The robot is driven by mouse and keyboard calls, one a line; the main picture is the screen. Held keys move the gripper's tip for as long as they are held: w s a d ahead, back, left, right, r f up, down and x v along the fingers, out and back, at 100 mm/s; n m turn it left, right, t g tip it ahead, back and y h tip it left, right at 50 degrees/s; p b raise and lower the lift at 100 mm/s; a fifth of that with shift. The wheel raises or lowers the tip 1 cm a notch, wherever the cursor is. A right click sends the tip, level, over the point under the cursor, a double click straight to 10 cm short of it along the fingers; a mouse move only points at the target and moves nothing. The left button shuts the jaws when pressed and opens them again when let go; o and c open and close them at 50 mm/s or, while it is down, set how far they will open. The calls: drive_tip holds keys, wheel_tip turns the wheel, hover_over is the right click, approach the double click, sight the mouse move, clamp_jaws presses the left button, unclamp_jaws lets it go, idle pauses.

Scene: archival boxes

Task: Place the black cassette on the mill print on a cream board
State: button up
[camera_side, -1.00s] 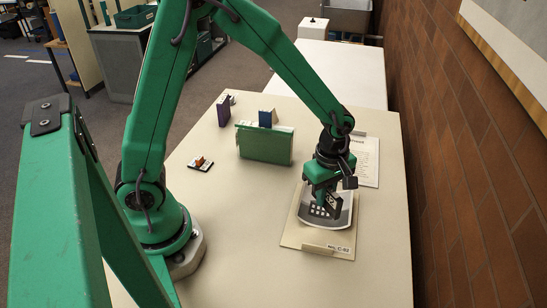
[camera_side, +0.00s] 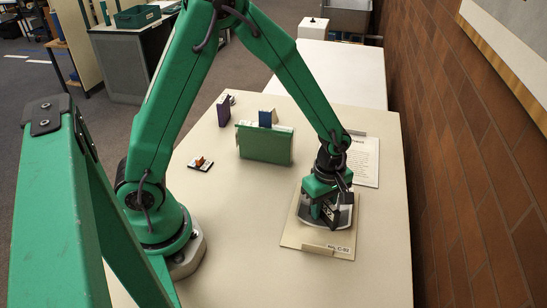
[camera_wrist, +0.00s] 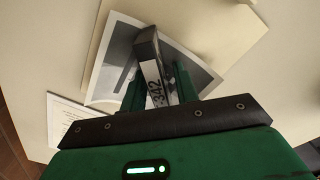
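The black cassette (camera_side: 328,213) is held in my gripper (camera_side: 323,206), low over the mill print. In the wrist view the cassette (camera_wrist: 148,50) sits between the two green fingers of my gripper (camera_wrist: 158,90), with a white label reading 342 facing the camera. The grey mill print (camera_wrist: 118,45) lies beneath it on a cream board (camera_side: 290,236), which has a tag reading C-02 at its front edge. In the side view the gripper hides much of the print. I cannot tell whether the cassette's lower edge touches the print.
A green box (camera_side: 264,146) stands left of my gripper, with a blue item (camera_side: 266,118) behind it. A small card with an orange item (camera_side: 201,163) lies left. A white text sheet (camera_side: 364,160) lies behind the board. The front table is clear.

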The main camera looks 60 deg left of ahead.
drive_tip(key=shift+r, duration=0.1)
idle(0.3)
wheel_tip(320, 180, up, 12)
drive_tip(key=shift+f, duration=0.1)
drive_tip(key=shift+r, duration=0.2)
idle(0.4)
idle(0.5)
drive_tip(key=s+a+r+m+t, duration=0.2)
drive_tip(key=s+a+r+m, duration=0.2)
drive_tip(key=s+m, duration=0.3)
drive_tip(key=s+a+r+m+t, duration=0.3)
drive_tip(key=s+a+r+m, duration=0.2)
drive_tip(key=m, duration=0.6)
wheel_tip(320, 180, up, 2)
drive_tip(key=shift+s+r+t, duration=0.1)
drive_tip(key=shift+s+t, duration=0.2)
drive_tip(key=shift+s, duration=0.65)
